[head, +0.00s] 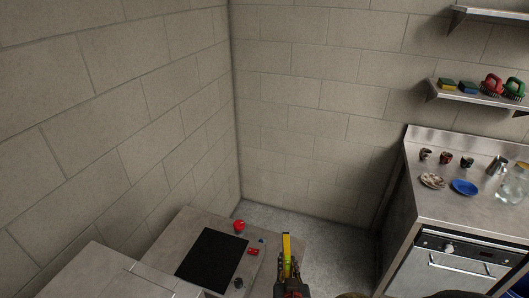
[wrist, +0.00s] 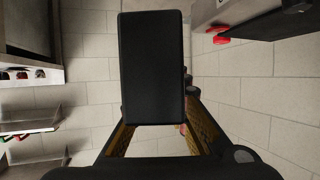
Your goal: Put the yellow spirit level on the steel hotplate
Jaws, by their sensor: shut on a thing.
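The yellow spirit level (head: 286,246) stands up from my gripper (head: 289,282) at the bottom middle of the head view. In the wrist view my gripper (wrist: 158,135) is shut on it, and a dark face of the held thing (wrist: 152,65) fills the middle. The level is held in front of the grey worktop's right side, and no support shows under it. A flat black plate (head: 212,258) lies on that worktop, left of my gripper. I cannot tell whether this is the steel hotplate; no other clear hotplate shows.
On the worktop (head: 178,232), a round red thing (head: 239,226), a small red thing (head: 253,251) and a dark round thing (head: 238,282) sit near the plate. A steel counter (head: 470,210) with cups and a blue dish (head: 465,187) stands right. Wall shelves hang above it.

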